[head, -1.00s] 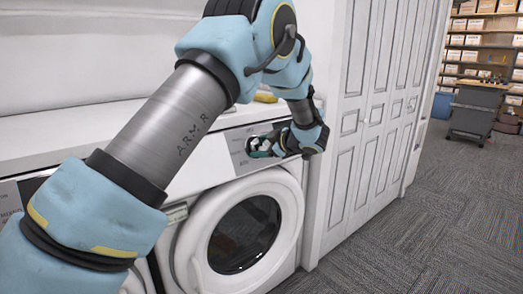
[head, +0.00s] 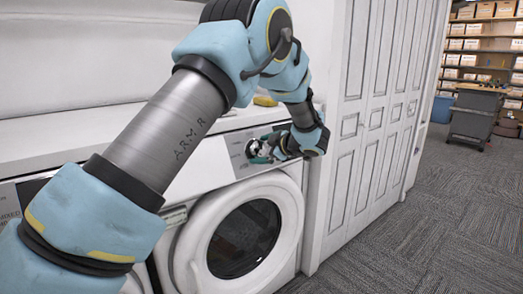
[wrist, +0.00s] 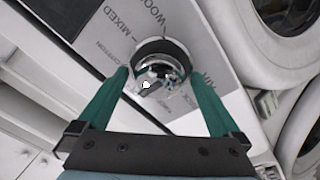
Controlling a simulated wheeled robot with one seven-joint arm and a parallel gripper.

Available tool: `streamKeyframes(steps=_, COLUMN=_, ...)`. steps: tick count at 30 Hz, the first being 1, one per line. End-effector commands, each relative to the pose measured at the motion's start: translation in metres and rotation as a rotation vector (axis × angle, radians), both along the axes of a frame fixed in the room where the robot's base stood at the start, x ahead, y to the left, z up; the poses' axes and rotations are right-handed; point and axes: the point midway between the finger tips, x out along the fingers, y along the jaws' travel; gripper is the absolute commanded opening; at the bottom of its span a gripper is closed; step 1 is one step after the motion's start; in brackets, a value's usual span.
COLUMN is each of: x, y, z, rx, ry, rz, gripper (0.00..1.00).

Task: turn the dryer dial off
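The dryer (head: 283,203) is a white front-loader with a round dark door. Its dial (wrist: 161,62) is a round chrome knob with a dark rim, on a grey panel with printed labels such as "MIXED" and "WOO". In the head view the dial (head: 252,149) is partly covered by my gripper (head: 262,156). In the wrist view my gripper (wrist: 160,72) has its two green fingers spread, one on each side of the dial's lower part. A gap shows at the left finger; I cannot tell whether the right one touches. The dial's pointer setting is not readable.
A second white machine stands at the left, mostly behind my arm. A white top runs above, with a yellow object (head: 264,100) on it. A panelled white door (head: 365,130) stands close on the right. Carpet (head: 430,220) is clear, with a grey cart (head: 474,115) farther back.

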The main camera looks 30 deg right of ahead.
Motion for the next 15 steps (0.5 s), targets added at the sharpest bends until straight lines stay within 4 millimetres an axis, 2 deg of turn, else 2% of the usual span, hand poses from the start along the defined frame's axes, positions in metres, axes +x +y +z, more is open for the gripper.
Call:
streamKeyframes(steps=8, x=-0.003, y=-0.001, z=0.002, rx=-0.001, ry=-0.001, rz=0.0, gripper=1.0)
streamKeyframes(steps=11, x=-0.013, y=-0.003, z=0.005, rx=-0.001, ry=-0.001, rz=0.0, gripper=1.0)
streamKeyframes(steps=15, x=-0.036, y=-0.009, z=0.015, rx=-0.002, ry=-0.001, rz=-0.003, gripper=1.0)
